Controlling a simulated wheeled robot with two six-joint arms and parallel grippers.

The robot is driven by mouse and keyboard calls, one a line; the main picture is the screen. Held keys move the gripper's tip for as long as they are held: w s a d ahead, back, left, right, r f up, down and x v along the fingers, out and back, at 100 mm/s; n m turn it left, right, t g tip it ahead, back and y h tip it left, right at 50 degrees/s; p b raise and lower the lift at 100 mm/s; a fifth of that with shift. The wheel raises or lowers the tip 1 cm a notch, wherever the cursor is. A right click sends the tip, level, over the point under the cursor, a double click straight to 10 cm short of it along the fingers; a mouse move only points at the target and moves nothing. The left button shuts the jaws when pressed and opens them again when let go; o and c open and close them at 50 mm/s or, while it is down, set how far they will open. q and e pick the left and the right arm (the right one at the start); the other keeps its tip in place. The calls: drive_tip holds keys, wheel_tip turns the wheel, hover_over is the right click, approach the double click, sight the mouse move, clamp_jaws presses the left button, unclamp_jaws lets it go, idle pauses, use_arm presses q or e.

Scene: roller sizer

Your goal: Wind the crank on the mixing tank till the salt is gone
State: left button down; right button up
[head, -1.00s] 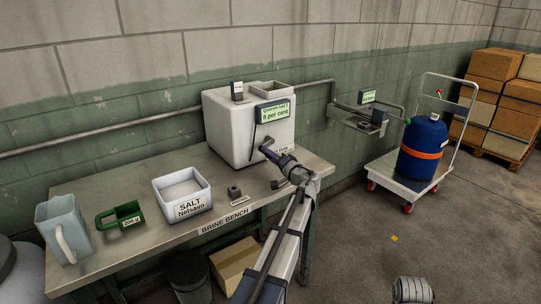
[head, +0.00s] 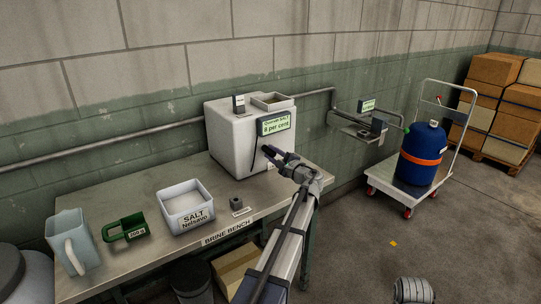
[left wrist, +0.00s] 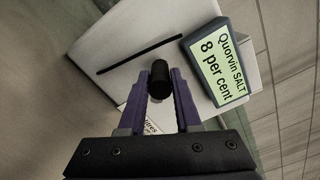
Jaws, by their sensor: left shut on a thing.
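The mixing tank (head: 228,142) is a white box at the bench's right end. Its display (head: 276,124) reads "Quorvin SALT 8 per cent", also legible in the left wrist view (left wrist: 217,62). My left gripper (head: 268,152) is at the tank's front face. In the left wrist view, its purple fingers (left wrist: 160,82) are shut on a black round knob (left wrist: 160,76), seemingly the crank's handle. The rest of the crank is hidden. A dark slot or rod (left wrist: 140,54) lies on the tank face beside it. The tank's inside cannot be seen.
A trolley (head: 380,183) with a blue drum (head: 423,175) stands right.

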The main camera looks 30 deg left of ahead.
use_arm(q)
drive_tip(key=shift+w+d+r+m+p, duration=0.35)
drive_tip(key=shift+w+m, duration=0.3)
drive_tip(key=shift+m, duration=0.9)
drive_tip(key=shift+w+d+r+m+p, duration=0.25)
drive_tip(key=shift+w+m, duration=0.35)
drive_tip(key=shift+m, duration=1)
drive_tip(key=shift+w+d+r+m+p, duration=0.35)
drive_tip(key=shift+w+m, duration=0.3)
drive_tip(key=shift+m, duration=0.9)
drive_tip(key=shift+a, duration=0.1)
drive_tip(key=c, duration=0.6)
unclamp_jaws()
drive_tip(key=v, duration=0.7)
drive_tip(key=shift+d, duration=0.35)
drive_tip(key=shift+s, duration=0.15)
